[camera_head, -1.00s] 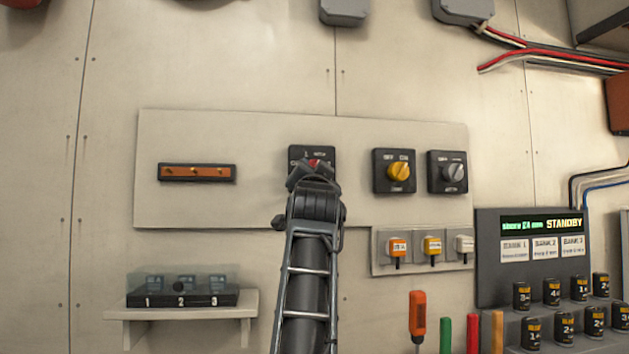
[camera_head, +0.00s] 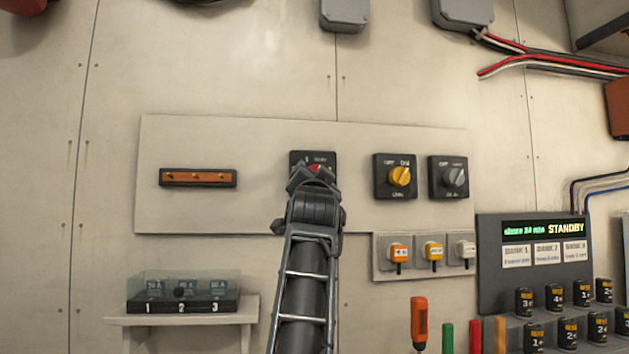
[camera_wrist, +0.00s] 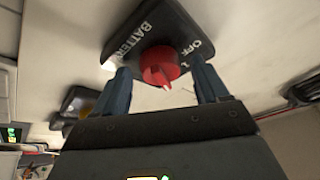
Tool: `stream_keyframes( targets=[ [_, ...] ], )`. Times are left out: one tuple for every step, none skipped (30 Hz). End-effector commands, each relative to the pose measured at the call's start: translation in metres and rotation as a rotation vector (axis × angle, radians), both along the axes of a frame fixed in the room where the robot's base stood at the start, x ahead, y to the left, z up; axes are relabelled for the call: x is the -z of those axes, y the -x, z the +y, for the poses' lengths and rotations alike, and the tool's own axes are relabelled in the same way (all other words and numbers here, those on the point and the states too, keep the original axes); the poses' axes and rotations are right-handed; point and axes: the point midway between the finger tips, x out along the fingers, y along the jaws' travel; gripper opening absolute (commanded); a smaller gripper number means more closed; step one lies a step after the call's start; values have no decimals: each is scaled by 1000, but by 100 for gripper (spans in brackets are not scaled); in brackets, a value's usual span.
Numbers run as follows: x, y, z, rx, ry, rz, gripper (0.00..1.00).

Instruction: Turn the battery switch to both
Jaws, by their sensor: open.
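The battery switch is a black square plate (camera_wrist: 150,30) with a red knob (camera_wrist: 160,66), mounted on the wall panel. In the wrist view the plate reads "BATTERY", "OFF" and "1", and the knob has a pale pointer mark. In the head view the switch (camera_head: 301,158) is partly hidden behind my gripper (camera_head: 313,178). In the wrist view my gripper (camera_wrist: 163,82) is open, with one blue-grey finger on each side of the red knob. The knob sits between the fingers with gaps showing on both sides. I cannot tell whether the fingertips reach the plate.
A yellow-knob switch (camera_head: 399,177) and a grey-knob switch (camera_head: 455,178) sit right of it on the panel (camera_head: 250,135). An orange bar (camera_head: 198,178) is at left. Small breakers (camera_head: 433,252), a standby display box (camera_head: 515,265) and an orange-handled tool (camera_head: 418,322) are lower right.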

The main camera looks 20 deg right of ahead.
Motion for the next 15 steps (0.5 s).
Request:
stream_keyframes(
  targets=[
    [0, 0, 0, 0, 0, 0, 74],
    [0, 1, 0, 0, 0, 0, 74],
    [1, 2, 1, 0, 0, 0, 74],
    [2, 4, 2, 0, 1, -1, 74],
    [4, 6, 3, 0, 1, 0, 74],
    [6, 9, 6, 0, 1, 0, 74],
    [7, 13, 7, -1, 1, -2, 74],
    [9, 16, 9, -1, 1, -1, 74],
    [12, 22, 12, -1, 2, 0, 74],
    [14, 26, 14, -1, 2, 0, 74],
    [15, 31, 16, -1, 1, -2, 74],
    [18, 36, 19, -1, 2, 0, 74],
    [20, 40, 21, 0, 1, 0, 74],
    [21, 45, 23, -1, 2, -1, 74],
    [23, 49, 25, -1, 2, 0, 74]
  ],
)
